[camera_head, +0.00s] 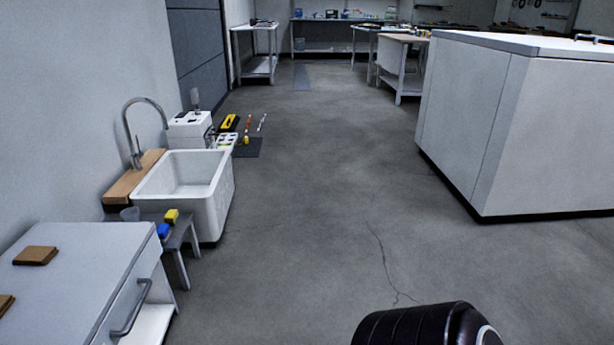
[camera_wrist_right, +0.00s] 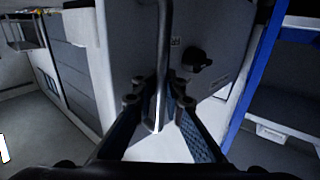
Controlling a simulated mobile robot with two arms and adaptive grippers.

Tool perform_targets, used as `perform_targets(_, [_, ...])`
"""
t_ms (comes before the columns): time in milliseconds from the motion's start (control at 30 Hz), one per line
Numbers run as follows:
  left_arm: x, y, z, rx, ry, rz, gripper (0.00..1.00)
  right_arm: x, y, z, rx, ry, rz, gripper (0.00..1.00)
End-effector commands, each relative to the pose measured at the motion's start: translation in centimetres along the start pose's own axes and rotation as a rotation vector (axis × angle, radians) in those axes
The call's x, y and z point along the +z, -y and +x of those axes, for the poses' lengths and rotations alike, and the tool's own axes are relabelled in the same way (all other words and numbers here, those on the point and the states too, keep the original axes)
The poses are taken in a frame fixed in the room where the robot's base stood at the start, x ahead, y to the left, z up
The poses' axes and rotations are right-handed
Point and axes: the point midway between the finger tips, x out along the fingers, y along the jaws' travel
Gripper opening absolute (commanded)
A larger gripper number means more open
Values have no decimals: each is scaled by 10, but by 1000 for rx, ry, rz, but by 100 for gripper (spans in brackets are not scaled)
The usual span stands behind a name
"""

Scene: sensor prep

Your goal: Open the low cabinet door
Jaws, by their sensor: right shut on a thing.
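In the right wrist view a grey vertical bar handle (camera_wrist_right: 164,50) runs down between the fingers of my right gripper (camera_wrist_right: 158,98), which is shut on it. Behind the handle is a pale cabinet front (camera_wrist_right: 222,40) with a black knob (camera_wrist_right: 197,62) and a small label. I cannot tell how far its door stands open. In the head view neither gripper shows; a black rounded part of my arm is at the bottom edge. My left gripper is in no view.
In the head view a white low unit (camera_head: 85,250) with a grey handle (camera_head: 130,308) stands bottom left, beside a white sink (camera_head: 222,200). A large white block (camera_head: 520,130) stands right. The floor between is clear. A blue-framed rack (camera_wrist_right: 252,75) is right in the wrist view.

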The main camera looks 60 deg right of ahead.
Motion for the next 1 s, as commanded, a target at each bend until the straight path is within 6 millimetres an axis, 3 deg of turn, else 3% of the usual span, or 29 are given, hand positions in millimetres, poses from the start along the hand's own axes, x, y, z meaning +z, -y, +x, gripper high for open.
perform_targets(333, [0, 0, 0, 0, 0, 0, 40, 1, -4, -3, 7, 5, -4, 0])
perform_targets(367, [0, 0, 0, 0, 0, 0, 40, 1, -4, -3, 8, 5, -4, 10])
perform_targets(433, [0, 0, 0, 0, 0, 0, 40, 1, -4, -3, 7, 5, -3, 17])
perform_targets(767, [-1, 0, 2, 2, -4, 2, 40, -1, -2, -2, 3, 2, -1, 17])
perform_targets(1000, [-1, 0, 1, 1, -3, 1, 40, -20, -2, -2, 4, 1, -1, 17])
